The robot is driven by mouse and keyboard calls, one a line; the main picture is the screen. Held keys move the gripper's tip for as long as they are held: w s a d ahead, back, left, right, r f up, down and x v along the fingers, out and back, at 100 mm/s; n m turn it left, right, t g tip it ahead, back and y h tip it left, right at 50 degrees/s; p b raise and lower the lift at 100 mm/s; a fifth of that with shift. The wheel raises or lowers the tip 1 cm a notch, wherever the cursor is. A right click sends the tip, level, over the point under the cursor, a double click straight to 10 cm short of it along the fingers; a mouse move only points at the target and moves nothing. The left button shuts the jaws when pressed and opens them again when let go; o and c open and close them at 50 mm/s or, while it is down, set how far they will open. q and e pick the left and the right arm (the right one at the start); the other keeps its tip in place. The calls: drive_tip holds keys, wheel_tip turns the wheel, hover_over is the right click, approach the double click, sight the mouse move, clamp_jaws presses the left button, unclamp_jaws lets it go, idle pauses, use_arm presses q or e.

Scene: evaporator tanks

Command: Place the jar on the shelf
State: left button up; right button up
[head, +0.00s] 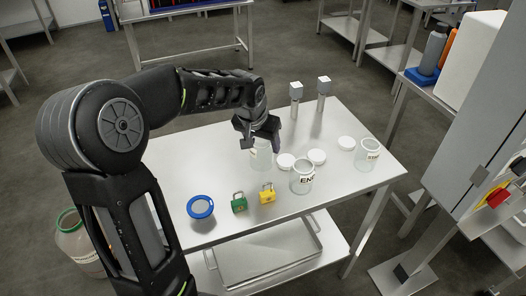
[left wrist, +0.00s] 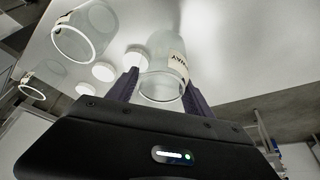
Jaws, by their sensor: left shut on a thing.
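A clear glass jar (head: 262,158) is between the fingers of my left gripper (head: 260,138), at the far middle part of the metal table. My left gripper is shut on this jar, coming from above in the head view. In the left wrist view the jar (left wrist: 165,65), with a dark-lettered label, sits between both fingers (left wrist: 160,88). I cannot tell whether its base touches the tabletop. A lower shelf (head: 333,243) under the table carries a metal tray (head: 270,262). My right gripper is not in view.
On the table (head: 180,165) stand another labelled jar (head: 302,181), a jar at the right (head: 368,153), white lids (head: 317,156), a green padlock (head: 239,203), a yellow padlock (head: 267,194), a blue-rimmed round item (head: 200,207) and two upright square-topped posts (head: 322,92).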

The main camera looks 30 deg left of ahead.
sight(263, 152)
use_arm(q)
wheel_tip(263, 152, down, 3)
drive_tip(key=shift+r, duration=0.1)
drive_tip(key=shift+f, duration=0.5)
drive_tip(key=o, duration=1.5)
drive_tip(key=shift+f, duration=0.1)
drive_tip(key=shift+c, duration=0.2)
drive_tip(key=b+v, duration=0.1)
drive_tip(key=v, duration=1.1)
